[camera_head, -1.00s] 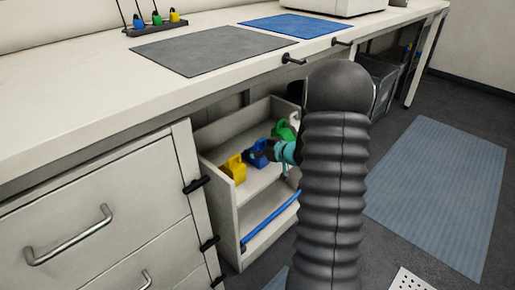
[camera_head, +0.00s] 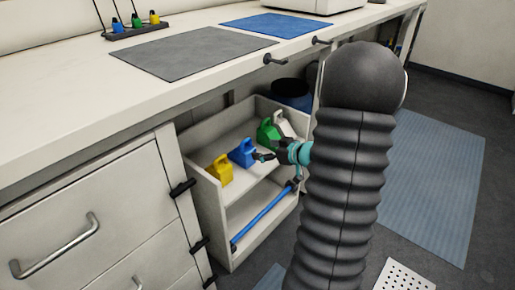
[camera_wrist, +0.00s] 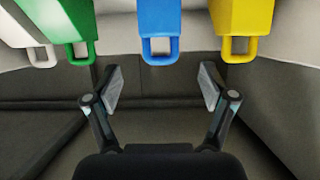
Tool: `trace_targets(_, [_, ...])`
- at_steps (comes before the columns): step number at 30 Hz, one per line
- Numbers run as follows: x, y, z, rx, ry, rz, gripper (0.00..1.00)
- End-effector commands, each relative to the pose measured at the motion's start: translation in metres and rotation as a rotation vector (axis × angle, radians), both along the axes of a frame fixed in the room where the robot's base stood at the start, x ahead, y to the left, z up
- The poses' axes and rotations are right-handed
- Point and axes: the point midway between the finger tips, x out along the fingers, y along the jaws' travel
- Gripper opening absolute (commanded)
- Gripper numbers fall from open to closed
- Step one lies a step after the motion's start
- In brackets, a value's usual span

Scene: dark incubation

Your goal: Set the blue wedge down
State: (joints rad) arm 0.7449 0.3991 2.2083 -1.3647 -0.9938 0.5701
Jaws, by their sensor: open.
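The blue wedge (camera_head: 243,153) stands on the upper shelf of an open pull-out unit, between the yellow wedge (camera_head: 220,170) and the green wedge (camera_head: 268,132). My gripper (camera_head: 260,156) is just in front of it, apart from it. In the wrist view the blue wedge (camera_wrist: 160,28) is at top centre with its handle loop towards me. My gripper (camera_wrist: 160,85) has its two fingers spread wide with nothing between them.
A white wedge (camera_head: 284,124) stands beyond the green one. The shelf (camera_head: 222,202) has raised walls, and a blue bar (camera_head: 264,216) runs along the lower level. The counter (camera_head: 100,85) overhangs the unit. A dark blue round bin (camera_head: 291,93) stands behind.

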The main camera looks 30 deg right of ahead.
Motion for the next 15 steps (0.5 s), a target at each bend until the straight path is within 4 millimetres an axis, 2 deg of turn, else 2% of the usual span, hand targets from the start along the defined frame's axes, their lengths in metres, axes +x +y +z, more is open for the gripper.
trace_targets(4, [-0.003, -0.001, 0.008, -0.020, -0.001, -0.014, 0.83])
trace_targets(7, [0.003, 0.001, 0.024, -0.083, 0.000, -0.060, 0.83])
trace_targets(11, [0.010, 0.006, 0.059, -0.201, 0.011, -0.175, 0.83])
trace_targets(15, [0.001, 0.016, 0.098, -0.297, 0.046, -0.315, 0.83])
